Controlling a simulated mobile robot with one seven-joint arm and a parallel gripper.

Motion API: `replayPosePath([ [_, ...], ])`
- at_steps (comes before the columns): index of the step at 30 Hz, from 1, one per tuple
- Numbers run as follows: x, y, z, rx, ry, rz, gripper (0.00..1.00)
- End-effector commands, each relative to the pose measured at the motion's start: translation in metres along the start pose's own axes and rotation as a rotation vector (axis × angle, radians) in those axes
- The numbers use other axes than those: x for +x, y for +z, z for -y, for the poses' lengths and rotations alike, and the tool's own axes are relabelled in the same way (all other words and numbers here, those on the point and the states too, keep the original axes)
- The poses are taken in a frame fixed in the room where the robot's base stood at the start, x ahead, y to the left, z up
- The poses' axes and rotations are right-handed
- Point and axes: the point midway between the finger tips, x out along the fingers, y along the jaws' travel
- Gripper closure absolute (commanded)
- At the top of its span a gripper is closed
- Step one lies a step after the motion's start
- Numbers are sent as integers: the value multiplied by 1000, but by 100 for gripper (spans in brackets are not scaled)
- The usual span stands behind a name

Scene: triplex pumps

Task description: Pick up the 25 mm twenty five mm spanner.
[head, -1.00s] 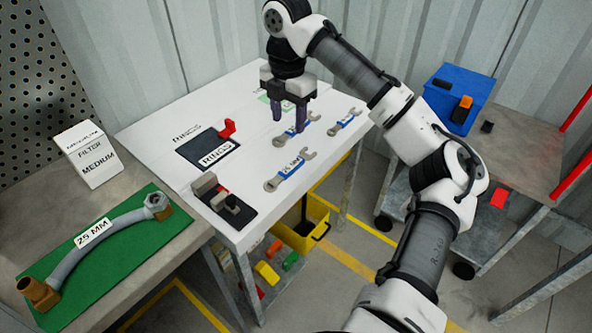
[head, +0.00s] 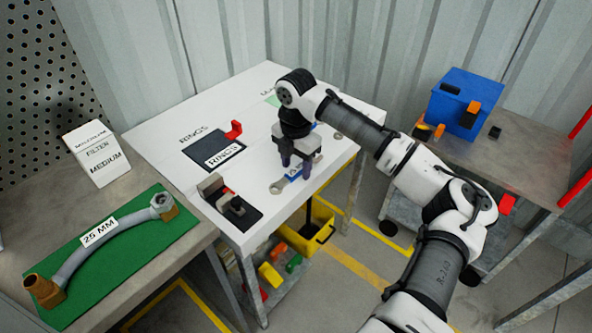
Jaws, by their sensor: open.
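A spanner with a blue handle and grey metal ends (head: 277,187) lies on the white table near its right edge. My gripper (head: 296,171) is open, pointing down over the middle of this spanner, one finger on each side of the handle as seen from here. The gripper hides part of the handle and its label, so I cannot read the size now. I cannot tell how far the fingertips are above the table. Other spanners lie behind it, mostly hidden by my arm; one grey end (head: 338,135) shows.
On the white table (head: 262,83) are a black RINGS mat with a red holder (head: 234,130) and a dark fixture (head: 233,204). A hose marked 25 MM (head: 110,238) lies on a green mat at left. A yellow bin (head: 318,228) stands below the table's right edge.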

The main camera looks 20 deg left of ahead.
Motion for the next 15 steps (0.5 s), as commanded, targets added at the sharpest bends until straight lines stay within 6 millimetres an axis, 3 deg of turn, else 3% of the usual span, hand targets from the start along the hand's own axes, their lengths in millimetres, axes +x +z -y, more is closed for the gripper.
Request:
replayPosePath([
  [8,4,0,0,0,1,0,51],
  [15,4,0,0,0,1,0,82],
])
